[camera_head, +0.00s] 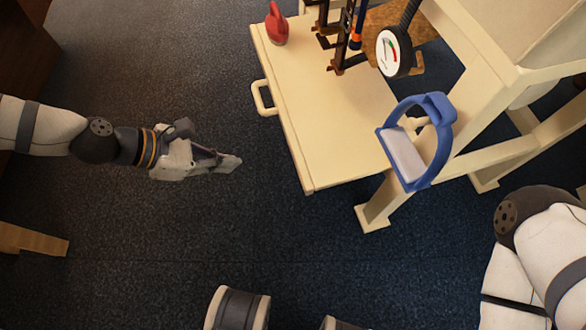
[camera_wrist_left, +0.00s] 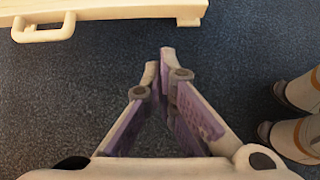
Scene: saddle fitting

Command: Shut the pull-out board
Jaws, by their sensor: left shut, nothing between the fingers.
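The pull-out board (camera_head: 336,122) is a cream panel that sticks out to the left from a cream frame. A loop handle (camera_head: 262,98) is on its left edge. In the left wrist view the board's edge (camera_wrist_left: 130,11) runs along the top, with the handle (camera_wrist_left: 42,28) at upper left. My left gripper (camera_head: 236,162) is shut and empty, left of the board and below the handle, apart from both. In the left wrist view its fingertips (camera_wrist_left: 158,58) point toward the board's edge. My right gripper is not in view; only part of my right arm shows at lower right.
A red kettle-shaped object (camera_head: 277,24) stands on the board's far corner. Dark brown clamp-like parts (camera_head: 340,40), a round gauge (camera_head: 393,52) and a blue stirrup-like loop (camera_head: 436,140) are at the frame. Dark floor (camera_head: 170,70) left of the board is clear.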

